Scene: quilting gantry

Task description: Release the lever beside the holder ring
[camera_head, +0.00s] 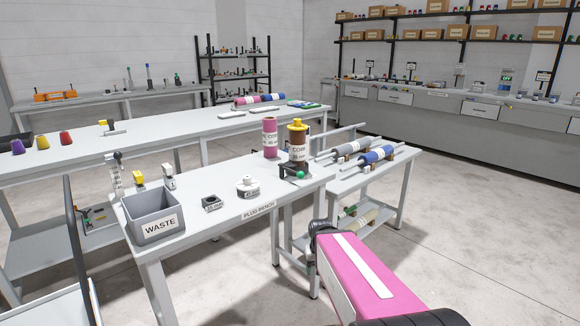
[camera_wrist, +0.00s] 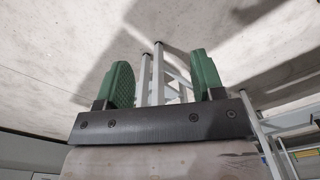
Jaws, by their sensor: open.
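On the plug bench (camera_head: 262,207) in the head view, a black holder ring (camera_head: 287,170) sits near the right end, around the foot of an upright brown core (camera_head: 298,152) with a yellow cap (camera_head: 297,124). A small lever with a green knob (camera_head: 300,174) is at the ring's front right side. The lever's exact position is too small to tell. My gripper (camera_wrist: 160,62) shows in the wrist view, with two green fingers apart and nothing between them. The wrist view shows floor and bench legs beyond, and no ring or lever.
A pink core (camera_head: 270,138) stands left of the holder. A white knobbed piece (camera_head: 248,187), a dark block (camera_head: 211,203) and a grey waste bin (camera_head: 153,217) are further left. A rack (camera_head: 372,172) with rolls stands right. My pink arm fills the lower right.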

